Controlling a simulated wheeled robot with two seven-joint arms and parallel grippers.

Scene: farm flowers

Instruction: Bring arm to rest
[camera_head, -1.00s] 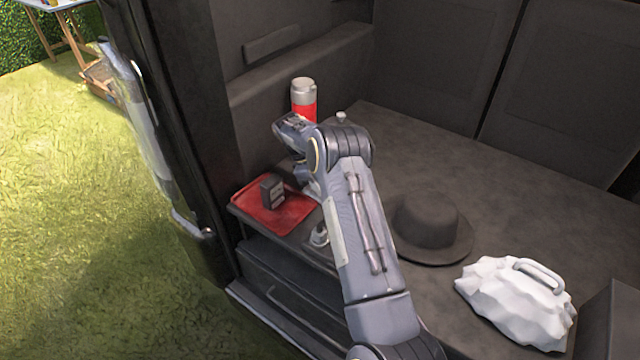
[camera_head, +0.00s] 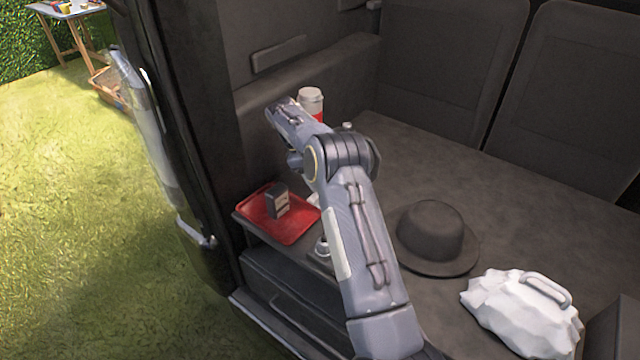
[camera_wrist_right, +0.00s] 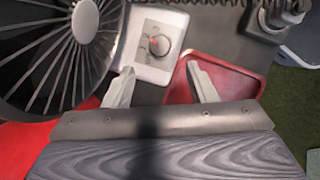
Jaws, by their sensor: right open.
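My right arm reaches up from the lower right in the head view, and its wrist end (camera_head: 290,115) is raised above the side shelf. Its fingers are hidden there. In the right wrist view, my right gripper (camera_wrist_right: 162,86) has its two pale fingers spread apart, with nothing held between them. Beyond the fingers are a white box with a dial (camera_wrist_right: 155,45) and a red tray (camera_wrist_right: 240,82). My left gripper is in neither view.
The red tray (camera_head: 291,229) holds a small dark box (camera_head: 277,200). A white-capped red bottle (camera_head: 311,97) stands behind my arm, partly hidden. A dark hat (camera_head: 432,232) and a white bag (camera_head: 515,315) lie right of it. A fan-like wheel (camera_wrist_right: 60,45) fills the wrist view's left.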

